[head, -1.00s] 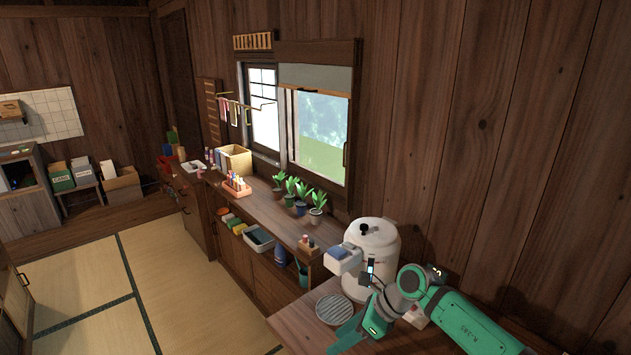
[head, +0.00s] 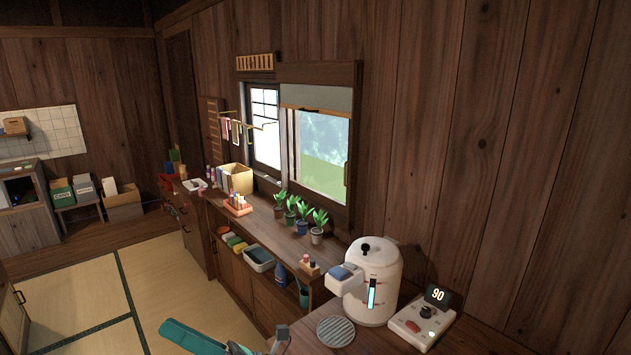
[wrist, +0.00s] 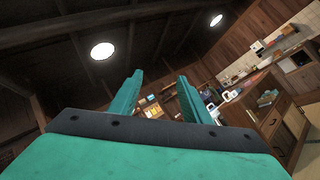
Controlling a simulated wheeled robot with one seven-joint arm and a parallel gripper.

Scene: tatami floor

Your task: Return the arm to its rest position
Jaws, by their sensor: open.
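My gripper (wrist: 158,92) shows in the wrist view with its two teal fingers apart and nothing between them. Beyond the fingers are the dark ceiling and a distant part of the room. In the head view, a teal part of my arm (head: 192,336) shows at the bottom edge, left of the wooden counter (head: 300,342). The rest of my arm is out of that view. My arm is clear of the white water dispenser (head: 372,290).
A round grey grate (head: 336,331) lies before the dispenser, and a control box (head: 421,322) with a display reading 90 stands to its right. Several potted plants (head: 303,215) line the lower counter under the window. The tatami floor (head: 175,285) at left is clear.

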